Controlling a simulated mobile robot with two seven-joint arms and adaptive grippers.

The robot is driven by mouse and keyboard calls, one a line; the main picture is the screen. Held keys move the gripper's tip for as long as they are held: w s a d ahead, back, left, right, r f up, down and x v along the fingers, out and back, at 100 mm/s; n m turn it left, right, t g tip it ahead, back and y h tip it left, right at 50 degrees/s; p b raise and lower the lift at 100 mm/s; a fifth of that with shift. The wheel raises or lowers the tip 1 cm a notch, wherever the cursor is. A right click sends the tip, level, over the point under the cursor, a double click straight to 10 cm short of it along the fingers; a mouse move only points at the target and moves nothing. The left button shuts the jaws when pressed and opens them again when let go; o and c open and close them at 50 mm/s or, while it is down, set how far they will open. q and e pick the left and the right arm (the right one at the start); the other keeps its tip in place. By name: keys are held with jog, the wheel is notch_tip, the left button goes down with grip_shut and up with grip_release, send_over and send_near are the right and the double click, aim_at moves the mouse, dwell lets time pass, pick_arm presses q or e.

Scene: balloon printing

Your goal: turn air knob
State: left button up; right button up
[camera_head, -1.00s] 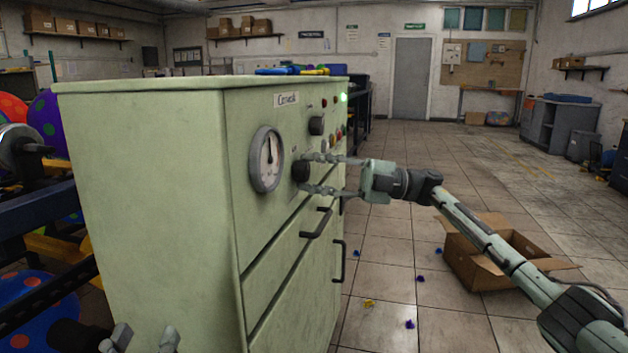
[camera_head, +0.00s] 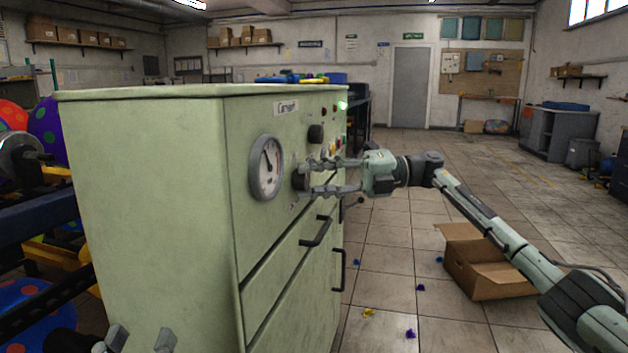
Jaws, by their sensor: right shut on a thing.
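The air knob (camera_head: 300,177) is a black knob on the front panel of the pale green cabinet (camera_head: 155,190), just right of the round gauge (camera_head: 266,168). My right gripper (camera_head: 308,177) comes in from the right with its fingers above and below the knob, shut on it. The gauge needle tilts a little left of upright. Another black knob (camera_head: 316,133) sits higher on the panel, near a lit green lamp (camera_head: 342,105). My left gripper (camera_head: 135,342) shows only its two finger ends at the bottom edge, spread apart with nothing seen between them.
Black drawer handles (camera_head: 316,231) stick out below the knob. An open cardboard box (camera_head: 487,265) stands on the floor at the right, under my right arm. Small balloon scraps lie on the tiles. Machinery and dotted balloons (camera_head: 30,300) are at the left.

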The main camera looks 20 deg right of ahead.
dwell(0.3)
jog(key=o, duration=1.2)
jog(key=shift+c, duration=0.2)
jog(key=shift+d, duration=0.1)
jog(key=v, duration=1.1)
jog(key=shift+d, duration=0.4)
jog(key=shift+s, duration=0.1)
